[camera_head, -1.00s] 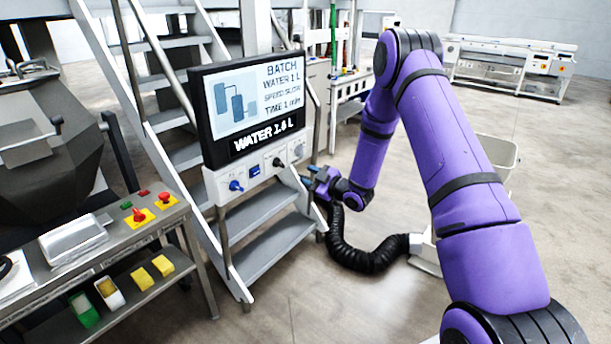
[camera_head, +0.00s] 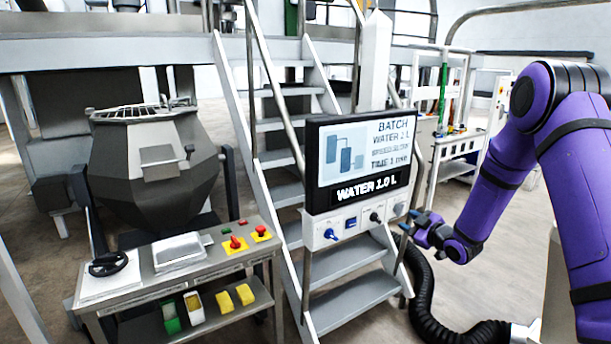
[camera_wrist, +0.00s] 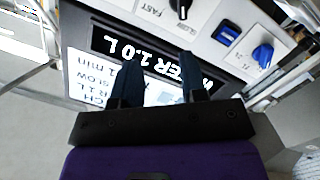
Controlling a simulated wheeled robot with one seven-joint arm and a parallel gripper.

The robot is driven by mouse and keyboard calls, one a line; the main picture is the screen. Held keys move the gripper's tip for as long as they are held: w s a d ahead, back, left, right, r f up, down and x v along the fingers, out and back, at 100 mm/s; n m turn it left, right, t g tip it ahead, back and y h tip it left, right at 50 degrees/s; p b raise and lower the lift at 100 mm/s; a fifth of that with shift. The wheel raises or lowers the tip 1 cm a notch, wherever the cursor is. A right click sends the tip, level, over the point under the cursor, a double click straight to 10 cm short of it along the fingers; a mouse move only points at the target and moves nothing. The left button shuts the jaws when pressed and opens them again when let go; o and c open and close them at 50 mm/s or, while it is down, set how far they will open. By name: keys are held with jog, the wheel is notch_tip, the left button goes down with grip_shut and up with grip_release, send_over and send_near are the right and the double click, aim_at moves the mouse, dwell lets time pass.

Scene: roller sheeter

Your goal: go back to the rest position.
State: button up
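My gripper (camera_head: 418,228) is at the end of my purple arm, just right of the lower corner of the control panel (camera_head: 310,228) in the head view. In the wrist view its two dark fingers (camera_wrist: 160,72) are apart with nothing seen between them, so it is open. The panel's screen (camera_head: 358,160) reads batch, water, speed and time, with a "WATER 1.0 L" line below; it shows upside down behind the fingers in the wrist view. A blue knob (camera_head: 331,234) and a black knob (camera_head: 376,217) sit under the screen. Contact with the panel cannot be told.
Metal stairs (camera_head: 352,303) rise behind the panel. A steel bench (camera_head: 212,259) with red buttons stands at left before a dark mixer (camera_head: 150,175). Open floor (camera_head: 490,285) lies at right.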

jog(key=s+r+m+g+h, duration=0.1)
jog(key=s+r+m+h, duration=0.25)
jog(key=r, duration=0.95)
jog(key=s+r+m+g+h, duration=0.3)
jog(key=s+r+m+h, duration=0.1)
jog(key=s+r, duration=0.75)
jog(key=s+a+m+g, duration=0.2)
jog(key=s+g, duration=0.1)
jog(key=s, duration=1.3)
jog(key=s+a+r+m+g, duration=0.1)
jog(key=s+m+g, duration=0.1)
jog(key=s, duration=1.4)
jog(key=shift+s+a+r+m+g, duration=0.2)
jog(key=shift+a+r+m+g, duration=0.15)
jog(key=shift+m+g, duration=0.1)
